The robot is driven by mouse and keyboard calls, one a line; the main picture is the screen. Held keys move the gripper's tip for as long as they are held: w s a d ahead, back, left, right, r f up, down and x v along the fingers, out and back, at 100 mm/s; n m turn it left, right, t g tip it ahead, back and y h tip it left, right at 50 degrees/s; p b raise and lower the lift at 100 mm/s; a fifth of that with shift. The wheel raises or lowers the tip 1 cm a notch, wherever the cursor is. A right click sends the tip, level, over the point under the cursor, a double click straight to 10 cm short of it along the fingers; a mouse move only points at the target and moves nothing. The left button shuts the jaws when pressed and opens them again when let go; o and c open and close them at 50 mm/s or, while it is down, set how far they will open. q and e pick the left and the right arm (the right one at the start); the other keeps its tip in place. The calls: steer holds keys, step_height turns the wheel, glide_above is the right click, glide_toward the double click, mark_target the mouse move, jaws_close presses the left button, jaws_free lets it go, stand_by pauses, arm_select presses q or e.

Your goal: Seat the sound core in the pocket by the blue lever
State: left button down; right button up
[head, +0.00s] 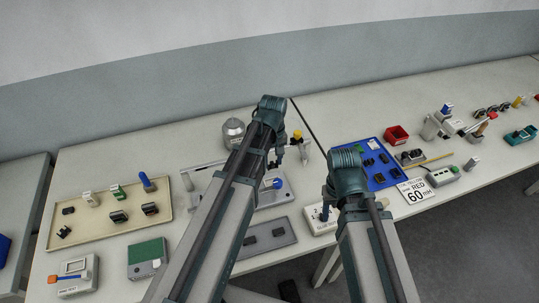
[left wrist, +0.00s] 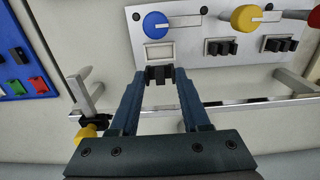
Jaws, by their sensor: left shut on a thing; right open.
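My left gripper (left wrist: 163,80) is shut on a small dark core (left wrist: 160,74). In the left wrist view the core is just below the pale square pocket (left wrist: 158,54) by the blue lever (left wrist: 155,25), close to its edge; I cannot tell whether they touch. The pocket looks empty. The blue lever also shows in the head view (head: 277,183), on the grey panel (head: 272,198) beneath my left gripper (head: 281,156). My left arm hides part of that panel. My right gripper (head: 327,207) is open, partly hidden by its own wrist, over a pale block.
Dark cores sit by the yellow lever (left wrist: 245,18) and the red lever (left wrist: 315,17). A metal clamp with a yellow knob (left wrist: 88,132) stands near my left gripper. A blue tray (head: 388,183) lies to the right, and a beige tray (head: 100,232) to the left.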

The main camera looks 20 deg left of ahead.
mark_target(273, 164)
steer(key=shift+r, duration=0.1)
arm_select(q)
steer(key=shift+s+d+r, duration=0.1)
stand_by(0.3)
steer(key=shift+f+b, duration=4.35)
steer(key=shift+b, duration=0.2)
arm_select(e)
steer(key=shift+f, duration=4.35)
arm_select(q)
steer(key=shift+c, duration=1.5)
jaws_free()
arm_select(e)
steer(key=shift+r, duration=0.1)
arm_select(q)
step_height(273, 164, up, 14)
steer(key=p, duration=1.4)
arm_select(e)
step_height(273, 164, up, 14)
